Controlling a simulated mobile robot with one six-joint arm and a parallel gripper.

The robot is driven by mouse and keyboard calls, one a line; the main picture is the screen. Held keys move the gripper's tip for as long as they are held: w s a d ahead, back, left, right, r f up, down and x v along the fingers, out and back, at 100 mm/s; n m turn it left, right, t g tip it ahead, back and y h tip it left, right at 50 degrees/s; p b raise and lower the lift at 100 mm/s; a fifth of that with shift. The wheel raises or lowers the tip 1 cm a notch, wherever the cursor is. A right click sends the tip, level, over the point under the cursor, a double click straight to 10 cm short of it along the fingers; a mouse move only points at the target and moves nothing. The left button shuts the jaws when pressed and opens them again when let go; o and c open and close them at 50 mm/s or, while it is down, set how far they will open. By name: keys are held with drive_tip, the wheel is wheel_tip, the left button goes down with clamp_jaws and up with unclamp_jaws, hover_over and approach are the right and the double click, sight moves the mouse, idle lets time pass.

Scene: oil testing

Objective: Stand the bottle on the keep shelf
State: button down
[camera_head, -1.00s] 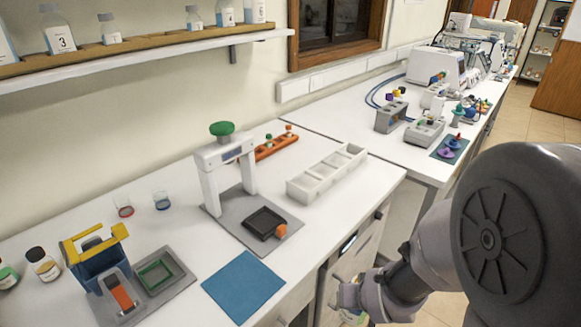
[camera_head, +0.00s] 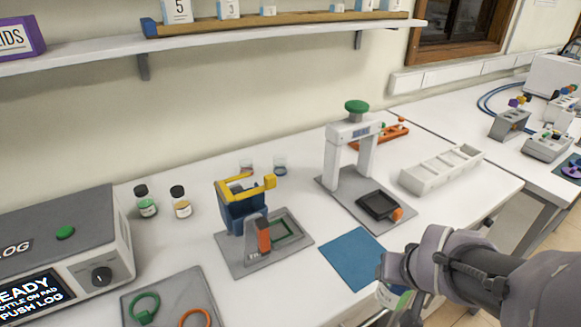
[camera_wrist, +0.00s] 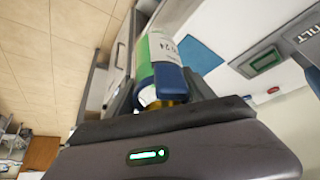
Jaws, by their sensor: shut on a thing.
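My gripper (camera_wrist: 165,100) is shut on a bottle (camera_wrist: 158,55) with a green-and-white label, a blue part and a gold-coloured neck nearest the gripper. In the head view the bottle (camera_head: 388,297) shows partly beside my gripper (camera_head: 398,276), low in front of the bench edge. A white wall shelf (camera_head: 290,40) runs above the bench, far up and left of my gripper. It carries a wooden rack (camera_head: 300,21) with white numbered labels, one reading 5. No marking in view names the keep shelf.
On the bench are a grey log box (camera_head: 75,225), two small bottles (camera_head: 147,207), a blue-and-yellow holder (camera_head: 240,205), a white arch stand (camera_head: 338,160) and a white divided tray (camera_head: 440,172). A blue mat (camera_head: 352,258) is bare. A purple box (camera_head: 20,38) stands on the shelf's left.

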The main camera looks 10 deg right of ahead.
drive_tip(key=shift+w+a+r, duration=0.1)
drive_tip(key=shift+a+r, duration=0.1)
drive_tip(key=shift+w+a+r+p, duration=0.1)
drive_tip(key=shift+w+r+p, duration=0.15)
drive_tip(key=shift+p, duration=0.85)
drive_tip(key=w+f+p, duration=0.2)
drive_tip(key=w+p, duration=0.1)
drive_tip(key=w, duration=0.2)
drive_tip(key=w+f+p, duration=0.2)
drive_tip(key=w+p, duration=0.2)
drive_tip(key=w, duration=0.1)
drive_tip(key=w+f+p, duration=0.2)
drive_tip(key=w+p, duration=0.1)
drive_tip(key=w, duration=0.2)
drive_tip(key=shift+w+f+p, duration=0.1)
drive_tip(key=shift+f+p, duration=0.05)
drive_tip(key=shift+p, duration=0.2)
drive_tip(key=shift+r, duration=0.25)
drive_tip(key=shift+f, duration=0.2)
drive_tip(key=shift+c, duration=1.8)
unclamp_jaws()
drive_tip(key=shift+a, duration=0.1)
